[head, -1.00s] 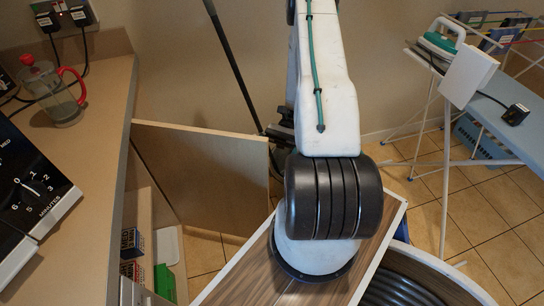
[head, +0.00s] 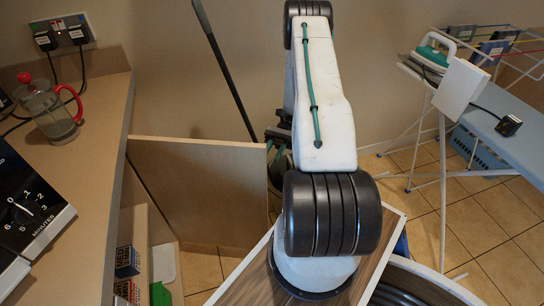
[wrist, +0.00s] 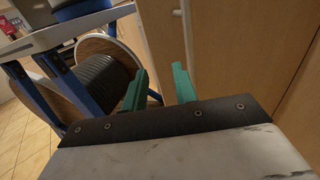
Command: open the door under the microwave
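The microwave (head: 28,205), black with a white dial, stands on the counter at the left edge in the head view. The light wooden door (head: 200,195) below the counter stands swung out, with the cupboard inside exposed. My gripper (head: 280,135) is mostly hidden behind my arm, near the door's free edge at its right. In the wrist view my gripper (wrist: 158,88) shows two green fingers set apart with nothing between them. Wooden panels (wrist: 240,65) fill the right of that view; I cannot tell which is the door or whether a finger touches it.
Small boxes (head: 127,262) and a green item (head: 160,293) sit in the open cupboard. A red-lidded glass press (head: 48,108) stands on the counter (head: 95,150). An ironing board (head: 500,115) stands right.

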